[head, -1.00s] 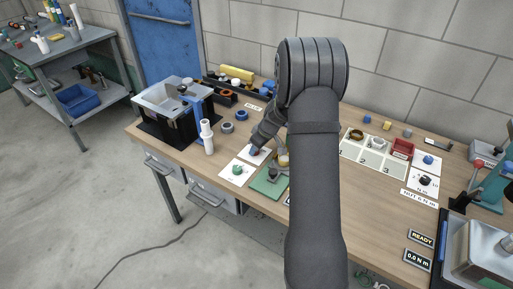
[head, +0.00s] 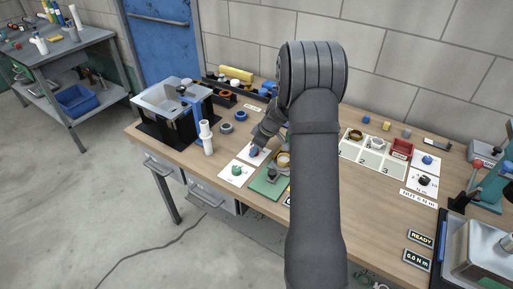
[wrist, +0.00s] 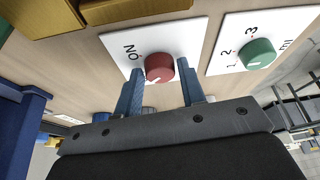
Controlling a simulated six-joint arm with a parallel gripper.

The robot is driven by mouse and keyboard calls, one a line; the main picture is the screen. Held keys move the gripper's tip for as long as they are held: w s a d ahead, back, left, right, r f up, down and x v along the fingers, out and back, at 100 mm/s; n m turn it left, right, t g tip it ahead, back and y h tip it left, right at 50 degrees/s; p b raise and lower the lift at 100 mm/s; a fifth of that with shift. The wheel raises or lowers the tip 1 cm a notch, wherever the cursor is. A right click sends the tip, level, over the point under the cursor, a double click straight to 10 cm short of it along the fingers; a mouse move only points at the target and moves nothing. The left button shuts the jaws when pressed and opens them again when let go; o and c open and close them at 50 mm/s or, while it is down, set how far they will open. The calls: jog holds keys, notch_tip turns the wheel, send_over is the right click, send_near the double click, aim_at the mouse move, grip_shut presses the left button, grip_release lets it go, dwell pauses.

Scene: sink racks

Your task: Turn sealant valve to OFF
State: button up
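The sealant valve appears to be the red round knob (wrist: 159,68) on a white plate (wrist: 185,38) in the wrist view. A black ON label shows upside down on the plate, to the left of the knob; no OFF label is readable. My gripper (wrist: 161,66) is open, with one blue finger on each side of the knob and the tips close to its sides. Whether they touch it I cannot tell. In the head view my gripper (head: 255,150) is low over the same plate (head: 246,157), and the red knob is hidden there.
A green knob (wrist: 258,53) on a numbered white plate (wrist: 229,58) is beside it. A green board (head: 262,187) with a fixture stands close on the right in the head view.

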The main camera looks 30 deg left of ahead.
jog(key=shift+o, duration=1.3)
jog(key=v, duration=1.2)
jog(key=x, duration=1.2)
